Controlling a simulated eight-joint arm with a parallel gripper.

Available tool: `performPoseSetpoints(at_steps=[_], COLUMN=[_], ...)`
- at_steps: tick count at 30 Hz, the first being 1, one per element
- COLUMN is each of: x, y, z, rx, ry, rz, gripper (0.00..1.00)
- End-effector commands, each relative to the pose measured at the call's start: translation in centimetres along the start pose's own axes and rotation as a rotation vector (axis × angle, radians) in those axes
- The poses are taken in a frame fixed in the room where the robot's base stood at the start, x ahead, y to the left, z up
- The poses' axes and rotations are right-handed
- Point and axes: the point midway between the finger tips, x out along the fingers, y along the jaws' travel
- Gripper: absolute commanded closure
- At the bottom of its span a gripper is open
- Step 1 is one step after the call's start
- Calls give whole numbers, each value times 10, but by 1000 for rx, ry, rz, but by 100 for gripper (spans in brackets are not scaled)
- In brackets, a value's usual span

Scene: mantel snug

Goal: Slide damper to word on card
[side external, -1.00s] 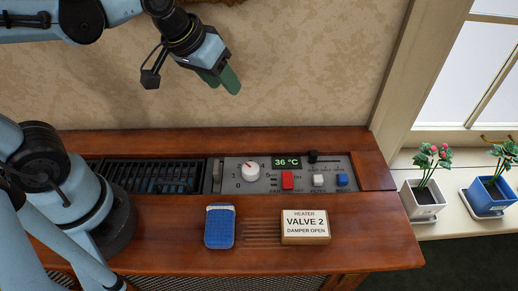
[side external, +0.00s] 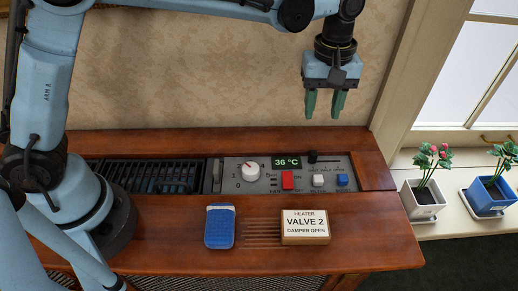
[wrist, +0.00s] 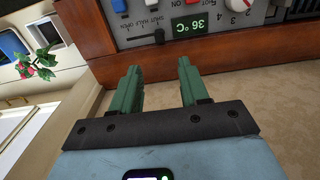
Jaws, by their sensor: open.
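The damper slider is a small black knob (side external: 313,156) on a horizontal slot at the top right of the heater panel (side external: 228,180). It sits at the slot's left end in the side view, the SHUT end; OPEN is at the other end. It also shows in the wrist view (wrist: 159,36), where the panel appears upside down. The card (side external: 305,227) reads "HEATER VALVE 2 DAMPER OPEN". My gripper (side external: 323,114) is open and empty, fingers pointing down, well above the slider and touching nothing. Its green fingers also show in the wrist view (wrist: 158,66).
The panel also has a white dial (side external: 250,172), a "36 °C" display (side external: 286,162), a red switch (side external: 287,180), a white button (side external: 318,180) and a blue one (side external: 342,180). Potted plants stand at right.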

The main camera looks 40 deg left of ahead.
Motion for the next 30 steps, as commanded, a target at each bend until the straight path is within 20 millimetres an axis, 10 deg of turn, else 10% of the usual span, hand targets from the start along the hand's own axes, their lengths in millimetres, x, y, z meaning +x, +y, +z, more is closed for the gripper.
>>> performPoseSetpoints(at_steps=[30], x=[122], y=[1], z=[1], rx=[-5], ry=[-1], rz=[-3], gripper=[55])
